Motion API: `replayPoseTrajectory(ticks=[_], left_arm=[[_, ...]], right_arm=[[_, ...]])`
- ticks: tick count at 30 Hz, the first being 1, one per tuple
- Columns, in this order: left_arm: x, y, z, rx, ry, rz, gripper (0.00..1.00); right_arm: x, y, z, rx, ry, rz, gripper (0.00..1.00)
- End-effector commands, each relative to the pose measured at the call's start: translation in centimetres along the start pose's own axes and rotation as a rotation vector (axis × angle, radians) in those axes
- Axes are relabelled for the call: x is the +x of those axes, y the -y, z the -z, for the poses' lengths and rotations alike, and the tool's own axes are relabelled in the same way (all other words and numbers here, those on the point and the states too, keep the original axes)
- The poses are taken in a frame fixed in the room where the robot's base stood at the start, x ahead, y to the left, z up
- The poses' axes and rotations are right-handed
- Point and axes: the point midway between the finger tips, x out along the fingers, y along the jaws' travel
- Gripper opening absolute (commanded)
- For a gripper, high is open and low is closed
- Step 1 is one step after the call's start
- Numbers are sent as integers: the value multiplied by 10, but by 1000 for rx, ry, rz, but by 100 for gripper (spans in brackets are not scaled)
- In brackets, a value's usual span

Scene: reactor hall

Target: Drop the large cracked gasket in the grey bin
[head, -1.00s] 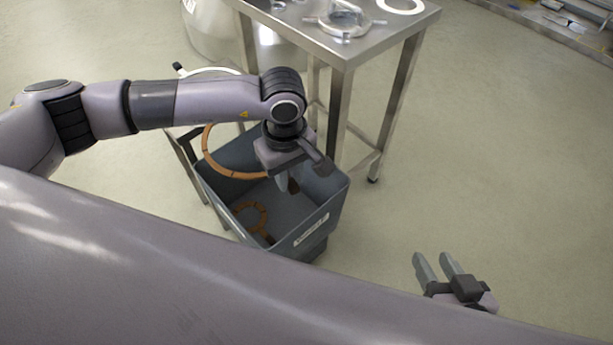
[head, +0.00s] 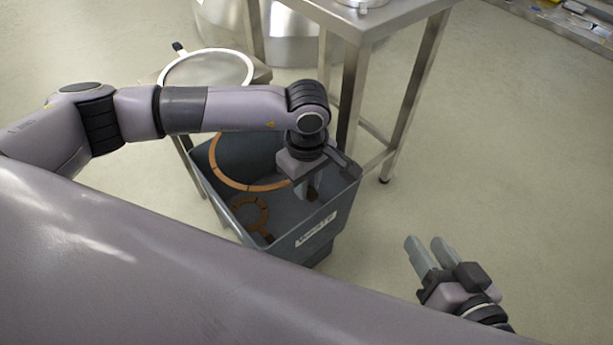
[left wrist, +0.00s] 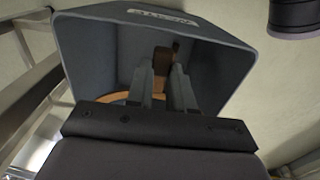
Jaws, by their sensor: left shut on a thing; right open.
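The large gasket (head: 250,187) is a thin orange-brown ring at the grey bin's (head: 285,248) mouth, its far part hidden behind my left arm. My left gripper (head: 311,194) points down inside the bin's outline and is shut on the gasket. In the left wrist view a brown piece (left wrist: 162,58) shows between the fingertips and an orange arc (left wrist: 120,96) behind the fingers. A crack cannot be made out. A smaller orange-brown ring (head: 236,206) lies low in the bin. My right gripper (head: 424,244) is open and empty, right of the bin above the floor.
A steel table (head: 385,18) stands behind the bin, its legs close to the bin's right. A round white-rimmed, sieve-like thing (head: 207,70) rests on a low stand behind my left arm. The floor (head: 500,170) at the right is clear.

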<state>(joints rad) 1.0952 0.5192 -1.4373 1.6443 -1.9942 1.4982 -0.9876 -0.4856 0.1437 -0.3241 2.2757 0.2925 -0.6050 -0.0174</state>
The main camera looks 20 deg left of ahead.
Motion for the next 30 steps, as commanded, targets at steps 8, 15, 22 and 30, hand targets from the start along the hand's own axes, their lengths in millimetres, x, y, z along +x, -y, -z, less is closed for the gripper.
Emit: replayPoseTrajectory(ticks=[8,15,22,30], left_arm=[[1,0,0,1,-1,-1,0],[1,0,0,1,0,-1,51],[-4,0,0,1,0,-1,51],[-34,0,1,2,-1,-2,51]], right_arm=[[0,1,1,6,-2,6,43],[0,1,1,6,-2,5,43],[-1,2,4,4,-2,5,43],[-8,8,21,4,-2,5,43]])
